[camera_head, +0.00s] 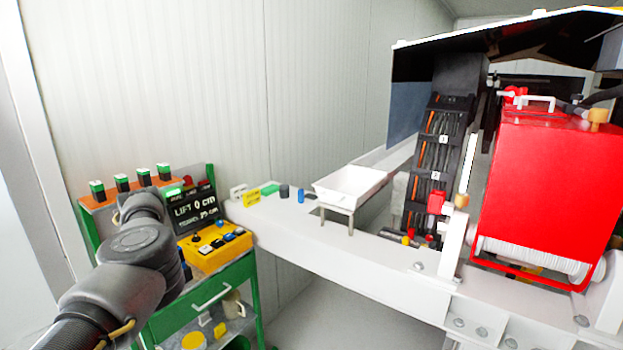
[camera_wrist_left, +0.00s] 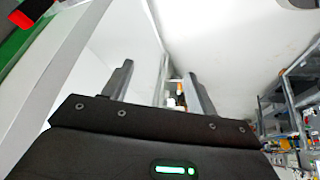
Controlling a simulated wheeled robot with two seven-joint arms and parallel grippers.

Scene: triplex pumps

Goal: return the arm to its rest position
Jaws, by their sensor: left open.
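My left arm (camera_head: 135,243) comes in from the lower left in the head view, over the green cart. Its gripper is hidden behind the arm there. In the left wrist view my left gripper (camera_wrist_left: 158,90) shows two grey fingers standing well apart with nothing between them. Behind the fingers are pale wall and ceiling surfaces. No right gripper shows in either view.
A green cart (camera_head: 205,289) carries a yellow control box (camera_head: 214,249) and a lift display (camera_head: 194,209). A white beam (camera_head: 330,256) bears a white tray (camera_head: 350,185). A red tank (camera_head: 548,190) stands right. Shelving (camera_wrist_left: 291,105) shows in the wrist view.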

